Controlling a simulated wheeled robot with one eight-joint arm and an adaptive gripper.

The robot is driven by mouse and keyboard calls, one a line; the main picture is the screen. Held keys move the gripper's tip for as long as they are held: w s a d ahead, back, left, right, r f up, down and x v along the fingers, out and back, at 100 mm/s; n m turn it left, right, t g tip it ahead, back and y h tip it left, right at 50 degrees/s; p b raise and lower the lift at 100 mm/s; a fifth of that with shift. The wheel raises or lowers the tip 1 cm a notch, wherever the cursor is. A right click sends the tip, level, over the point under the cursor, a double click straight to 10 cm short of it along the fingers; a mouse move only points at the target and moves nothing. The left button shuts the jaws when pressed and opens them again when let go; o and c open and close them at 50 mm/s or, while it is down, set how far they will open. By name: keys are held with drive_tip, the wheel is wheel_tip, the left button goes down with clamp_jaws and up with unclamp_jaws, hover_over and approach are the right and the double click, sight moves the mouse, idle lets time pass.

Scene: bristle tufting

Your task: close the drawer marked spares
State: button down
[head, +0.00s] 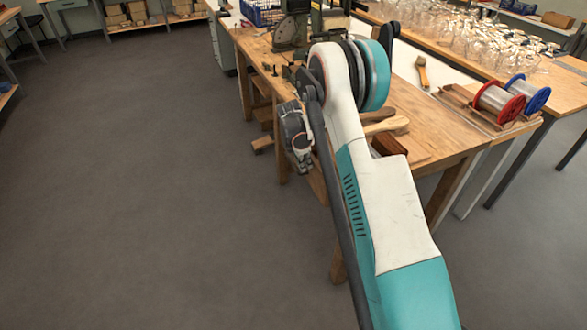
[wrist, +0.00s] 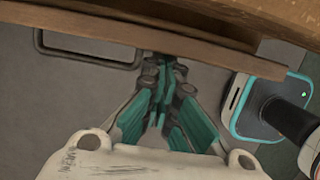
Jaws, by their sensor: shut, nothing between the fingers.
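In the wrist view a wooden drawer front (wrist: 120,30) runs across the top, seen from above. A dark gap shows between it and the wooden bench edge (wrist: 270,12), so the drawer appears partly open. A grey metal loop handle (wrist: 88,57) sticks out from the front at left. No marking is readable, so I cannot tell whether this is the spares drawer. My gripper (wrist: 163,65) is shut and empty, its tips close to the drawer front, right of the handle; contact is unclear. In the head view my arm hides the drawer.
The wooden workbench (head: 425,110) holds a brush (head: 422,72), wooden brush blanks (head: 385,126) and a dark green machine (head: 290,30). Wire spools (head: 495,100) and many glasses (head: 490,40) stand at right. Open grey floor (head: 150,180) lies left of the bench.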

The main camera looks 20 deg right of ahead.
drive_tip(key=shift+d, duration=0.8)
